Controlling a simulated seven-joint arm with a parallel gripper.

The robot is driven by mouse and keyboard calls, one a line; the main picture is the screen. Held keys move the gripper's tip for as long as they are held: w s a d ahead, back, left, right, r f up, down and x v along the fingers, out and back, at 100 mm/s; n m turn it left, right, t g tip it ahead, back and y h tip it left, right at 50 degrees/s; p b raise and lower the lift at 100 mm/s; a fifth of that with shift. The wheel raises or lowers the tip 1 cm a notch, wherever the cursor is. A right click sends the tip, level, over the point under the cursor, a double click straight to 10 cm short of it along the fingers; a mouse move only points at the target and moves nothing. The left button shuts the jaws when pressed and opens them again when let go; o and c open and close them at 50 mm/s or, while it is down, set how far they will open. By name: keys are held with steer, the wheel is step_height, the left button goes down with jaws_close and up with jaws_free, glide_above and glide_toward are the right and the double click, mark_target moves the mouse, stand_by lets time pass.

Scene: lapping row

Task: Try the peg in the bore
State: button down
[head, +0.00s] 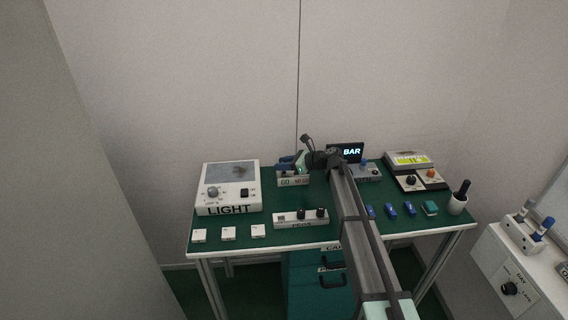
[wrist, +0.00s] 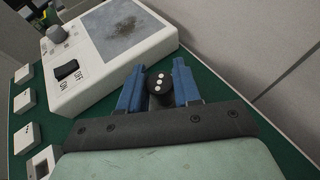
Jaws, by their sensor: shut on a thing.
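My gripper (wrist: 160,85) has blue fingers and is shut on a peg (wrist: 158,88). The peg has a round black top with three white dots. Its lower end is hidden in the wrist view. In the head view my gripper (head: 288,163) is at the back of the bench, over or just behind a small white block marked GO and NO GO (head: 293,182). I cannot make out a bore or tell whether the peg touches anything. The white PEGS rack (head: 290,221) stands nearer the front with black-topped pegs in it.
The white LIGHT box (head: 230,182) stands left of my gripper and close to it in the wrist view (wrist: 110,75). Three white tiles (head: 228,234) lie at the front left. Several blue pieces (head: 391,210) and a cup (head: 457,204) are at the right.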

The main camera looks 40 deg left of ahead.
steer(key=shift+f, duration=0.8)
steer(key=c, duration=0.7)
jaws_free()
steer(key=v, duration=1.4)
steer(key=shift+a, duration=0.1)
steer(key=shift+f, duration=0.1)
